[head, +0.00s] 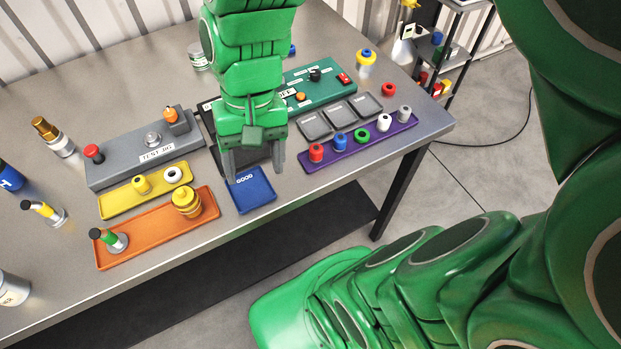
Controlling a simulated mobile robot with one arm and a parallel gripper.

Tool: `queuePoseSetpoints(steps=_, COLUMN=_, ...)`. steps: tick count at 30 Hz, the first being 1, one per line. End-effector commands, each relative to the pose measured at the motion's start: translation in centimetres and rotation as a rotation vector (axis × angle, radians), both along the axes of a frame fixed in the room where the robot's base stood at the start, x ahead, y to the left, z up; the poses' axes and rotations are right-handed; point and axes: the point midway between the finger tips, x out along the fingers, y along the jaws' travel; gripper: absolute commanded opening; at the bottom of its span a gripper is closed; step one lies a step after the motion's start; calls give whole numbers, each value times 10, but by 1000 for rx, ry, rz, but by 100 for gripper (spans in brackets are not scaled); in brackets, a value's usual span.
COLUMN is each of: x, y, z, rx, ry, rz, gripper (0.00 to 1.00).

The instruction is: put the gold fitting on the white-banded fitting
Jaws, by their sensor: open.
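A gold-brown metallic fitting (45,128) is at the far left of the table. It is tilted and meets a silver fitting with a pale band (62,146), which looks like the white-banded one. I cannot tell whether the two are joined or only overlap in the picture. A yellow-gold stepped fitting (186,201) stands on the orange tray (146,246). My gripper (254,163) is open, pointing down, with nothing seen between its fingers. It is over the dark tray, just behind the blue GOOD tray (254,198), well right of the gold-brown fitting.
A grey TEST JIG block (115,168) and a yellow tray (120,207) lie between the gripper and the left side. A purple tray (395,138) with several coloured parts is at right.

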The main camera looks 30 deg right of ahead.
Motion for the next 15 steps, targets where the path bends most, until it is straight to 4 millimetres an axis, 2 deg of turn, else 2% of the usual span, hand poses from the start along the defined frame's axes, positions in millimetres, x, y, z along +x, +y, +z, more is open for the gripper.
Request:
queuePoseSetpoints(steps=1, x=-13, y=-10, z=-2, rx=-24, ry=-9, rz=20, gripper=69)
queuePoseSetpoints(steps=7, x=-50, y=-45, z=-8, rx=-110, ry=-29, rz=94, gripper=69)
queuePoseSetpoints(steps=10, x=-62, y=-56, z=-11, rx=-135, ry=-29, rz=118, gripper=69)
queuePoseSetpoints(steps=15, x=-70, y=-64, z=-12, rx=-153, ry=-32, rz=136, gripper=69)
